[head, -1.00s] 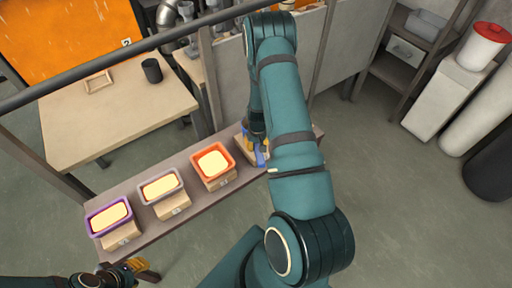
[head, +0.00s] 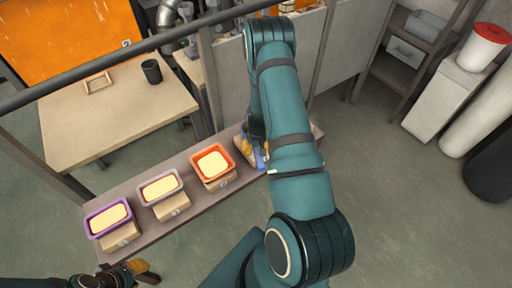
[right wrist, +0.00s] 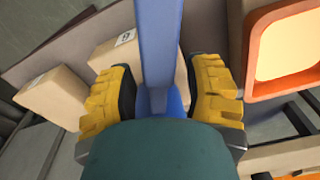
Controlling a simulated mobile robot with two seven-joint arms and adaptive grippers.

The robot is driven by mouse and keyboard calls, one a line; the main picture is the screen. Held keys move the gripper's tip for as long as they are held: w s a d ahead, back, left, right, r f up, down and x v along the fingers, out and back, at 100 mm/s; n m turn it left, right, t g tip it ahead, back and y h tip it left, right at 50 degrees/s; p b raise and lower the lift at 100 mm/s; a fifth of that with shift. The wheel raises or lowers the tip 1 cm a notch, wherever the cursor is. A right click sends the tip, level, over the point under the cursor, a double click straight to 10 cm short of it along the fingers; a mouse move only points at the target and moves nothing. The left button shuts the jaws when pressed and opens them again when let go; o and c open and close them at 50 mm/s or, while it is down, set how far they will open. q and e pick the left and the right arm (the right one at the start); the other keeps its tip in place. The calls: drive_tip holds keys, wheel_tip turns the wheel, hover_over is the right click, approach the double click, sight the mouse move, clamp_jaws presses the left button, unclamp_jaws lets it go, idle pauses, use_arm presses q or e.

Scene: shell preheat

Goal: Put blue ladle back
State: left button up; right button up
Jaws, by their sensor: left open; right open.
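The blue ladle (right wrist: 158,45) shows in the right wrist view as a long blue handle running up the picture, with a wider blue part lower down. My right gripper (right wrist: 163,95) is open, with one yellow finger on each side of the ladle and a gap beside the handle. In the head view, only a small blue piece of the ladle (head: 261,159) shows at the bench's right part; my right arm hides the rest. My left gripper (head: 137,268) is at the lower left, apart from the bench, open and with nothing seen in it.
The narrow bench (head: 150,236) holds purple (head: 92,226), grey (head: 146,197) and orange (head: 199,174) trays of pale yellow filling, on cardboard-coloured blocks. A wooden table (head: 100,135) with a black cup (head: 151,72) stands behind.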

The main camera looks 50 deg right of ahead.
wheel_tip(320, 180, up, 12)
drive_tip(key=p, duration=0.3)
drive_tip(key=a+f+n+y, duration=0.1)
drive_tip(key=a+f, duration=0.1)
drive_tip(key=a, duration=0.7)
drive_tip(key=a+f+n+y, duration=0.1)
drive_tip(key=a+f, duration=0.1)
drive_tip(key=a, duration=0.8)
drive_tip(key=s+a+r+n+y, duration=0.1)
drive_tip(key=s+a, duration=0.3)
drive_tip(key=a, duration=0.5)
drive_tip(key=s+a+r+y, duration=0.1)
drive_tip(key=s+a, duration=0.2)
drive_tip(key=a, duration=0.5)
drive_tip(key=shift+s+a+n+t, duration=0.4)
drive_tip(key=shift+r, duration=0.1)
